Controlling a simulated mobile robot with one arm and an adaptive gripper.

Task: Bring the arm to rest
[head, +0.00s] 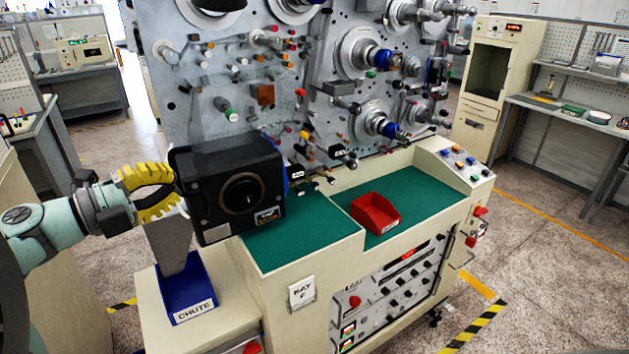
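My arm comes in from the left edge, teal with dark grey joints. My gripper (170,188) has yellow ribbed fingers that bow around a dark gap. It is above the grey chute funnel (170,240), close to the left side of the black box-shaped unit (230,190). The fingertips lie against the unit's dark edge in the picture, so I cannot tell whether they meet or whether they touch the unit. No object shows clearly between the fingers.
A blue holder (188,290) labelled CHUTE stands below the funnel. A red bin (375,213) sits on the green worktop (425,195). The grey spindle panel (290,90) rises behind with many protruding spindles and knobs. Open floor (545,265) lies to the right.

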